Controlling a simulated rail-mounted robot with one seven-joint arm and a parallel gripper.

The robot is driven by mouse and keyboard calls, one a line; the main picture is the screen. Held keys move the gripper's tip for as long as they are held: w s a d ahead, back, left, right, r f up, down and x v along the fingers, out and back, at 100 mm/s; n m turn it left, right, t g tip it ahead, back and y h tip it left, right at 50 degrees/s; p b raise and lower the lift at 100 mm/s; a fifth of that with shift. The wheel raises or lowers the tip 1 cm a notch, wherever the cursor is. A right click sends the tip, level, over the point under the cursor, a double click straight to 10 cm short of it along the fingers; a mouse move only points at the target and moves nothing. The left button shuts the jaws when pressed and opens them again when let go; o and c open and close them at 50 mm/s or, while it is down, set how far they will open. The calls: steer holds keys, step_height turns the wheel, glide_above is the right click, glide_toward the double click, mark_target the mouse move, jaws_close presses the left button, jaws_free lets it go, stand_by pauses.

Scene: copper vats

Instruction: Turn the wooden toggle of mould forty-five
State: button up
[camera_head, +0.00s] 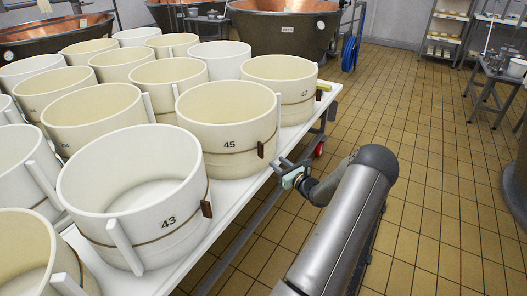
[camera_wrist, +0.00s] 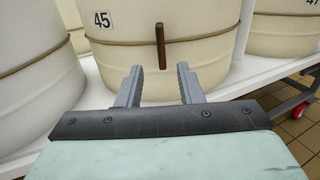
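Mould forty-five (camera_head: 228,118) is a cream round mould marked 45, standing at the table's edge in the head view. It also fills the upper middle of the wrist view (camera_wrist: 208,60). Its brown wooden toggle (camera_head: 261,149) sits on the cord around its side. In the wrist view the toggle (camera_wrist: 160,47) stands upright and close to vertical. My gripper (camera_head: 288,168) is beside the table edge, below and right of the toggle. In the wrist view my gripper (camera_wrist: 160,70) is open, its two fingers apart and pointing at the mould below the toggle. Nothing is between the fingers.
Mould 43 (camera_head: 140,185) stands nearer on the white table (camera_head: 228,190), with its own toggle. Mould 47 (camera_head: 283,84) stands behind mould 45. Several other moulds crowd the left. The tiled floor (camera_head: 430,170) right of the table is largely clear.

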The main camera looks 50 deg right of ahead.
mark_target(263, 151)
steer(key=x, duration=1)
steer(key=shift+w+d, duration=0.15)
steer(key=shift+w, duration=0.15)
jaws_close()
